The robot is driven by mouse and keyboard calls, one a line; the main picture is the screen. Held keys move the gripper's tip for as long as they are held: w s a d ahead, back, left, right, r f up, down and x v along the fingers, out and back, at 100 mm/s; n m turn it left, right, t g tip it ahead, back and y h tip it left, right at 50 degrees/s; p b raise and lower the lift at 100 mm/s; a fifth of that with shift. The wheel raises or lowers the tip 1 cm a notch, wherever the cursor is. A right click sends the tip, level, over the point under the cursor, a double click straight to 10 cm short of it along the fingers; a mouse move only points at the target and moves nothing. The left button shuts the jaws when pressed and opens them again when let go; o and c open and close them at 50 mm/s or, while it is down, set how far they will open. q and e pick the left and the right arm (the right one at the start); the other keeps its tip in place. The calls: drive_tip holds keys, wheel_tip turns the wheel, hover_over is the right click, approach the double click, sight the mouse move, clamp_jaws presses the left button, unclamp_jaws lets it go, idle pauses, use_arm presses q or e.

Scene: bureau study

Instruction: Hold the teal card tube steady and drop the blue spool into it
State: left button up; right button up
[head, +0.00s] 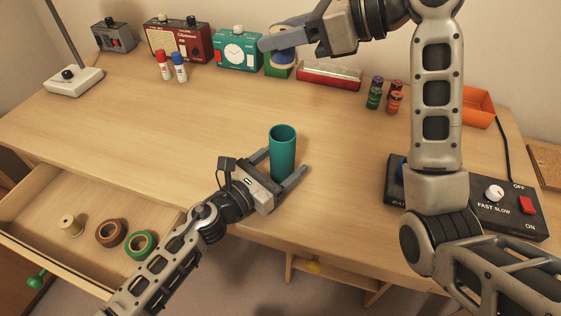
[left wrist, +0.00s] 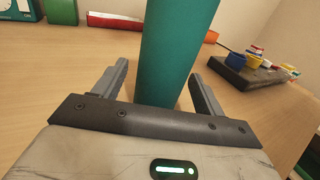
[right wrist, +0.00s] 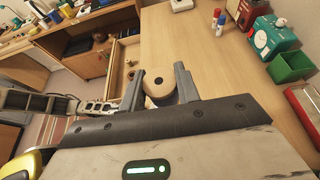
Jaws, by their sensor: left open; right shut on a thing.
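The teal card tube (head: 283,155) stands upright on the desk near its front edge. My left gripper (head: 282,164) is open, with one finger on either side of the tube. In the left wrist view the tube (left wrist: 175,55) rises between the fingers, with a gap on each side. My right gripper (head: 276,42) is high over the back of the desk, shut on the blue spool (head: 284,56). In the right wrist view the spool's pale end (right wrist: 161,86), with a dark centre hole, shows between the fingers. The spool is behind and above the tube, apart from it.
A green box (head: 279,71), a teal clock device (head: 237,51) and a red tray (head: 329,76) line the back. A control box (head: 512,212) stands at the right. An open drawer (head: 85,205) at the left holds tape rolls and a spool. The middle of the desk is clear.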

use_arm(q)
drive_tip(key=c, duration=1.1)
drive_tip(key=shift+o, duration=0.2)
use_arm(e)
wheel_tip(320, 180, down, 13)
idle(0.7)
drive_tip(key=o, duration=1)
drive_tip(key=shift+o, duration=0.2)
